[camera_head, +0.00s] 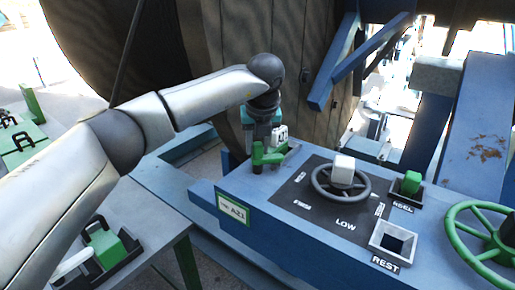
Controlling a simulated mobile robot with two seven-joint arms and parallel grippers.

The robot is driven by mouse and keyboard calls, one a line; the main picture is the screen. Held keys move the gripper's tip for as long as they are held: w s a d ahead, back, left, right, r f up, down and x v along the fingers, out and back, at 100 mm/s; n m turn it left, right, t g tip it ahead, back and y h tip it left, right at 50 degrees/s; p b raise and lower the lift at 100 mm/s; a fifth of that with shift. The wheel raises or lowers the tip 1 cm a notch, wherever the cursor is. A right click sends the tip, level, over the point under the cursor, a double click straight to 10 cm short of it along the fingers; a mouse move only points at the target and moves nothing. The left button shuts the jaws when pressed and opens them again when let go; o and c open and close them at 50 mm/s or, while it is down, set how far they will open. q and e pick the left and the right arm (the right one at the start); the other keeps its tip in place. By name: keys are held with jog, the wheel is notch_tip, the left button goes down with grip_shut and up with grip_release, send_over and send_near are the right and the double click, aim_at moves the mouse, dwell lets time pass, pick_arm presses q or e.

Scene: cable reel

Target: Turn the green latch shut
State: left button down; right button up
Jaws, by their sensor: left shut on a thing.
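The green latch (262,158) sits at the back left corner of the blue console, in a small bracket. My left gripper (266,142) comes down on it from above, with its arm reaching in from the left. The gripper is shut on the latch; its fingertips are small and partly hidden here. A green part of the latch shows below and beside the fingers. My right gripper is not in view.
The blue console (228,186) carries a grey handwheel (320,195) with a white block on its hub, a green block (411,182) in a socket, and an empty REST socket (376,238). A green wheel (452,240) is at right. A big reel (120,45) stands behind.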

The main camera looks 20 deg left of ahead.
pick_arm(q)
jog(key=n+g+y, duration=0.1)
jog(key=n, duration=0.3)
jog(key=shift+r+n, duration=0.1)
jog(key=shift+n, duration=0.2)
jog(key=n+g+y, duration=0.1)
jog(key=n, duration=0.3)
jog(key=shift+p, duration=0.35)
jog(key=shift+g, duration=0.3)
jog(key=c, duration=0.6)
grip_release()
jog(key=shift+o, duration=0.2)
jog(key=p+v, duration=0.1)
jog(key=v, duration=1.4)
jog(key=shift+d+p, duration=0.2)
jog(key=shift+p, duration=0.2)
jog(key=shift+s, duration=0.1)
